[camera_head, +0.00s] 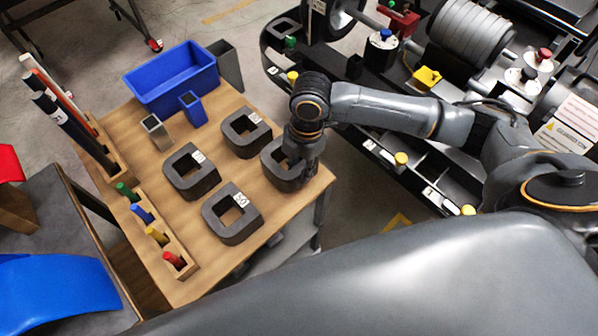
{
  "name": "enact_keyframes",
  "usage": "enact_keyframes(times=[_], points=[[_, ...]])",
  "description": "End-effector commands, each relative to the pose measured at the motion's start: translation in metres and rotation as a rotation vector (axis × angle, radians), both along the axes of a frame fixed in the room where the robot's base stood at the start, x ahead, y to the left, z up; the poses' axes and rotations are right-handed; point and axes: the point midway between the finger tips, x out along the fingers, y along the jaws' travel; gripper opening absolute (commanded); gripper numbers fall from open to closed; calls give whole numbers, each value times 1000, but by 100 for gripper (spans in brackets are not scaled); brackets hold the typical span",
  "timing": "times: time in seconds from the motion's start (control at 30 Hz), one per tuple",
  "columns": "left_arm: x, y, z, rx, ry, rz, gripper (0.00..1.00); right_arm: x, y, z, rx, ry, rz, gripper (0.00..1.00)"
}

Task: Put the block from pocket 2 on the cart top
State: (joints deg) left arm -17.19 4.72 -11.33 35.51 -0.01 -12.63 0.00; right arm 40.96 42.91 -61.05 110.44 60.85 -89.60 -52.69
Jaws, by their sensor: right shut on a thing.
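The cart top (185,240) is a light wooden board at left centre. My right gripper (300,172) reaches in from the right and points down at the board's right edge. It is shut on a dark grey block (274,160) with a square opening, partly hidden behind the gripper. This block is at or just above the wood; I cannot tell whether it touches. Three similar dark blocks lie on the board: one at the back (240,147), one at left (186,187), one at the front (228,233). Pocket 2 cannot be made out. My left gripper is not in view.
A blue bin (165,98), a grey bin (231,75) and small cups stand at the back of the cart. Wooden racks with coloured handles (160,250) line its left side. The kart frame (345,125) with coloured knobs lies to the right, across a floor gap.

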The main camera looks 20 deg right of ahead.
Motion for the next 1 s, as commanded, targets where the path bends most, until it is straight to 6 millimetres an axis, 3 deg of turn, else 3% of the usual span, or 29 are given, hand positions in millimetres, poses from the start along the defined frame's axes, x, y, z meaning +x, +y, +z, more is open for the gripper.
enact_keyframes(times=[0.23, 0.6, 0.63, 0.73, 1.0], points=[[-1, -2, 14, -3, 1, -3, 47, 2, 0, -28, -1, 0, -1, 0], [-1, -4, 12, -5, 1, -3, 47, 3, 1, -35, 1, -2, 0, 0], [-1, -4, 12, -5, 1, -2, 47, 2, 0, -36, -1, 1, 0, 27], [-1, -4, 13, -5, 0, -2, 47, 2, 0, -36, -1, 0, 0, 47], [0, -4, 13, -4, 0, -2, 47, 2, 0, -35, -1, 0, 0, 47]])
